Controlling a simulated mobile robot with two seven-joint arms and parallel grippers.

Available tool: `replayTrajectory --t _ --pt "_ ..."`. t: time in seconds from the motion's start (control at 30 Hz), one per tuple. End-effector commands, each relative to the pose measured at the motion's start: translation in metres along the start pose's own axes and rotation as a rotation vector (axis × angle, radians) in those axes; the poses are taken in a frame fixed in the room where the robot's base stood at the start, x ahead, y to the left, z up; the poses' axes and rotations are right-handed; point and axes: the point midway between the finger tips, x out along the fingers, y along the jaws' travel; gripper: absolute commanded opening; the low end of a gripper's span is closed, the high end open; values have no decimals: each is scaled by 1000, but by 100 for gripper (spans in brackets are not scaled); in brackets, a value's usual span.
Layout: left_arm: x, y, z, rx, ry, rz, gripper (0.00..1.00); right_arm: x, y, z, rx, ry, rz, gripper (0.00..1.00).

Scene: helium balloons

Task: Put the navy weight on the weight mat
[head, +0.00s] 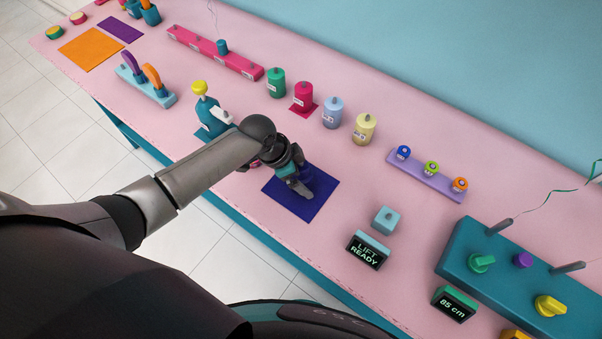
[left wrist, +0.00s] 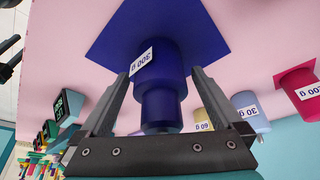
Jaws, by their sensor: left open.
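The navy weight (left wrist: 155,60), labelled 300 g, stands upright on a flat navy square mat (head: 324,192). In the head view the weight (head: 309,176) is partly hidden behind my left gripper (head: 298,184). In the left wrist view the navy mat (left wrist: 210,38) shows under the weight's wide base. My left gripper (left wrist: 160,82) is open, with one finger on each side of the weight; I cannot tell whether either finger touches it.
Green (head: 276,83), crimson (head: 303,97), pale blue (head: 332,113) and yellow (head: 364,129) weights stand behind the mat. A LIFT READY display (head: 367,251) and a teal control block (head: 480,262) are to the right.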

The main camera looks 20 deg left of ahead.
Motion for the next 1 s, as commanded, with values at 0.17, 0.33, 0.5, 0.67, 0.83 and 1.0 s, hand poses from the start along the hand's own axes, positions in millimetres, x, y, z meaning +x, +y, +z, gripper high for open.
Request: replayTrajectory --t 0.17,0.33,0.5,0.67,0.83,1.0 --pt "-1 0 -1 0 1 0 100 -1 0 0 0 0 0 50" --pt "-14 -1 -2 0 1 -2 100 -4 0 0 0 0 0 50" --pt "-42 -1 -2 2 1 -3 100 -10 0 -1 0 0 0 50" --pt "-73 -1 -1 2 0 -3 100 -14 0 -1 0 0 0 50" --pt "-101 -1 -1 2 0 -2 100 -17 0 -1 0 -1 0 50" --pt "-118 0 -1 1 0 0 100 -18 0 -2 0 -1 0 50"
